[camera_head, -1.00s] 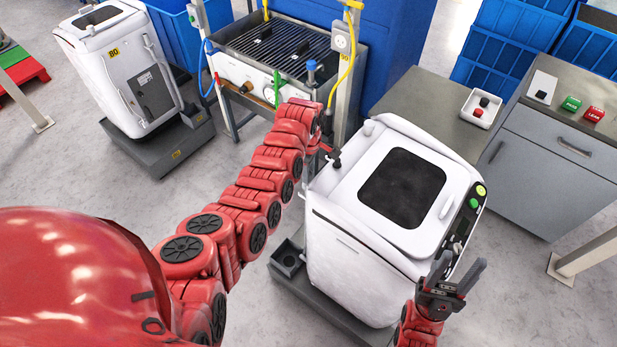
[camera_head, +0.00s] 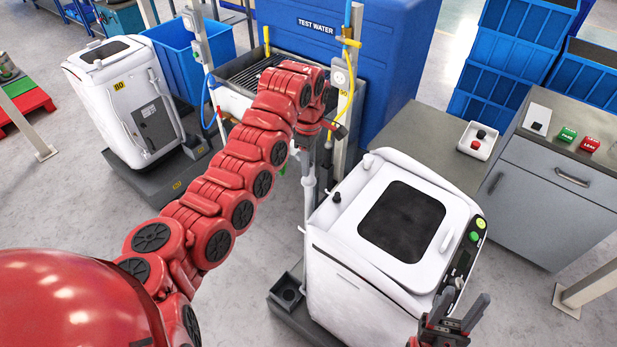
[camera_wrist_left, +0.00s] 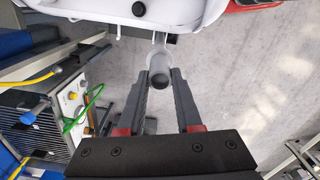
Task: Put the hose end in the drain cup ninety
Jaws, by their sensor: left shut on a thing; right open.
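My left gripper (camera_head: 325,130) is at the top of a grey hose (camera_head: 309,195) that hangs beside the white machine (camera_head: 385,235). In the left wrist view, the gripper (camera_wrist_left: 159,78) is shut on the rounded grey hose end (camera_wrist_left: 158,72). A dark square cup (camera_head: 287,292) sits low on the machine's base, below the hose and apart from the gripper. I cannot read a ninety on it. My right gripper (camera_head: 460,318) is open and empty at the machine's front right corner.
A second white machine (camera_head: 125,95) marked 80 stands at the left. A slatted sink (camera_head: 240,78) and a post with yellow and blue hoses stand behind my left arm. A blue tank (camera_head: 390,50) is behind. A grey bench (camera_head: 430,140) is at the right. Floor at lower left is clear.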

